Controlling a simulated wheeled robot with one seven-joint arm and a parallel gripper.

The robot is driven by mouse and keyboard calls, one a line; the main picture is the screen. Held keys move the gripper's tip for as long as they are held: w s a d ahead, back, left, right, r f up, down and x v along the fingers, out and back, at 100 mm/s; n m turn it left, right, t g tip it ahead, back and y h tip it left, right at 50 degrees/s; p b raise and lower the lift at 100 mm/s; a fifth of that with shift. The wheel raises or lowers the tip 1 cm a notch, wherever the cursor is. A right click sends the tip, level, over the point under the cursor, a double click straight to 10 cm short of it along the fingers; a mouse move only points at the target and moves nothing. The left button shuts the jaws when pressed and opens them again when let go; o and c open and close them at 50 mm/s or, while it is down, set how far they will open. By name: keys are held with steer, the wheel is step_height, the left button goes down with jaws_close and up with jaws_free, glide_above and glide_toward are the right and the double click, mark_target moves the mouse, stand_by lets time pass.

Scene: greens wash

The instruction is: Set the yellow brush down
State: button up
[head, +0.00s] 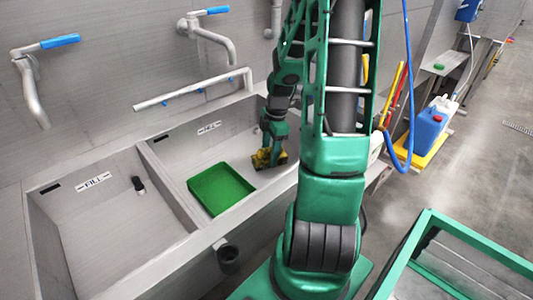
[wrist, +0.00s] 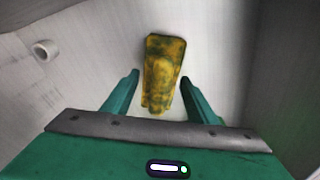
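The yellow brush (wrist: 162,72), stained with dark green, shows in the wrist view beyond and between my fingertips. My gripper (wrist: 159,78) has its two green fingers spread, with a visible gap between each finger and the brush's narrow near part. In the head view my gripper (head: 273,152) reaches down into the right-hand basin. The brush (head: 261,159) is right at its fingers there, partly hidden by them. The brush appears to lie on the basin's pale floor, but its contact with the floor is hard to make out.
A green tray (head: 220,188) lies in the same basin, left of my gripper. A divider (head: 168,186) separates it from the left basin, marked FILL. Taps with blue handles (head: 60,41) hang above. A green-framed cart (head: 455,240) stands at the lower right.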

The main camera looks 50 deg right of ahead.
steer(key=shift+o, duration=0.3)
steer(key=shift+r, duration=0.1)
steer(key=r, duration=0.3)
steer(key=d+r, duration=0.1)
steer(key=r, duration=0.7)
steer(key=shift+s+d+r, duration=0.1)
steer(key=shift+s+d, duration=0.05)
steer(key=shift+s, duration=0.1)
steer(key=s+a+r+m, duration=0.2)
steer(key=s+a+m, duration=0.2)
steer(key=s+m, duration=0.2)
steer(key=s+a+r+m, duration=0.2)
steer(key=s+a+m, duration=0.3)
steer(key=s+m, duration=0.1)
steer(key=s+a+r+m+h, duration=0.1)
steer(key=s+a+m, duration=0.3)
steer(key=s+m, duration=0.2)
steer(key=shift+s+a+r+m+g, duration=0.2)
steer(key=shift+a+r+m+g, duration=0.15)
steer(key=shift+m, duration=0.25)
